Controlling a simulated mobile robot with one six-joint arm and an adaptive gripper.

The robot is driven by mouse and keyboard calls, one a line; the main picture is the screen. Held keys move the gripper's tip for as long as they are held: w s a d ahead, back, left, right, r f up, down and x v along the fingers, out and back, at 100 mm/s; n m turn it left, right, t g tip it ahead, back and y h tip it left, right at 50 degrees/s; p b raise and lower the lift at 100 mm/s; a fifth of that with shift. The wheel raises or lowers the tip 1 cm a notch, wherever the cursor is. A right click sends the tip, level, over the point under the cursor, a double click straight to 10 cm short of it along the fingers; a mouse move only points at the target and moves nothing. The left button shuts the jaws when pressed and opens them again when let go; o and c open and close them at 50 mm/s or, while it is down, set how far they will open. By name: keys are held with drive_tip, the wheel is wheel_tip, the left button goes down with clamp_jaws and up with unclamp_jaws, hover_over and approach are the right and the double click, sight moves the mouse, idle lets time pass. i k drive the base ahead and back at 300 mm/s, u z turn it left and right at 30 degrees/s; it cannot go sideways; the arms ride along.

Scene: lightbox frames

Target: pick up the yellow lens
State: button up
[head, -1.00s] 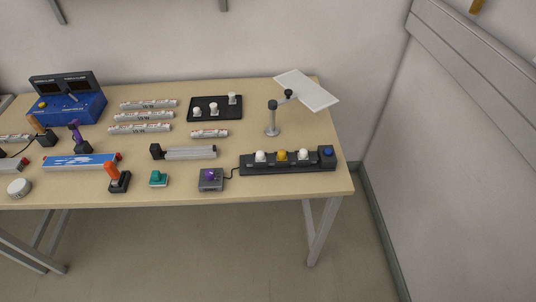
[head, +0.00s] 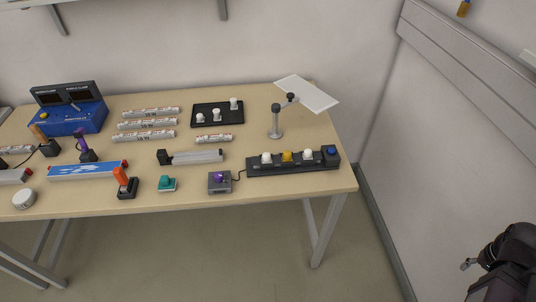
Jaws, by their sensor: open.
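The yellow lens (head: 287,156) is a small rounded cap. It sits upright in the black strip base (head: 295,170) at the right front of the table, between two white lenses, one on its left (head: 266,158) and one on its right (head: 308,155). My gripper (head: 467,265) shows only in part at the lower right edge, dark with a small metallic tip. It is open, off the table, and far to the right of and below the yellow lens in the picture. Nothing hides the lens.
A blue button (head: 331,151) is at the strip's right end. A grey box with a purple knob (head: 220,181) is cabled to the strip. A post with a tilted white panel (head: 307,93) stands behind it. Floor right of the table (head: 345,215) is clear.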

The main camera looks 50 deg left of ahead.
sight(287, 155)
drive_tip(key=u, duration=0.65)
drive_tip(key=k, duration=0.65)
drive_tip(key=i, duration=0.6)
drive_tip(key=u, duration=0.05)
